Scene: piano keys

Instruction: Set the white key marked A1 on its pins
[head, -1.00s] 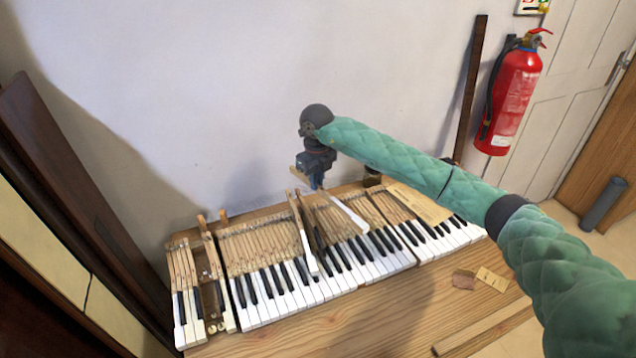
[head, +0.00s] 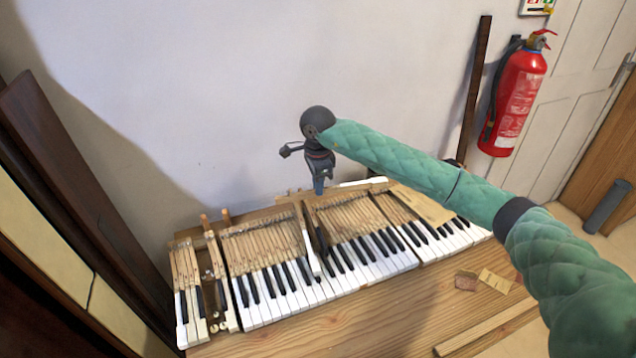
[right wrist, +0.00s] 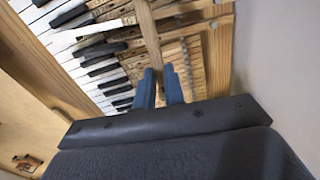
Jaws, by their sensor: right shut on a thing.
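My right gripper (head: 319,188) hangs over the back of the keyboard, close to the wall, with its blue fingers shut on a long wooden key. The held key's white front (head: 362,182) points right, and its bare wooden end (head: 288,197) sticks out to the left. In the right wrist view its wooden shaft (right wrist: 148,32) runs up from between the fingers (right wrist: 160,88). No A1 mark is readable. The key bed has an open gap (head: 211,285) near its left end, showing dark rail and small metal parts. My left gripper is out of view.
The keyboard's other keys (head: 275,290) lie in rows on a wooden table (head: 400,315). Another white-ended key (head: 309,250) sits raised mid-keyboard, beside a dark slot. Small blocks (head: 466,281) and a wooden strip (head: 485,325) lie at front right. The wall is close behind.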

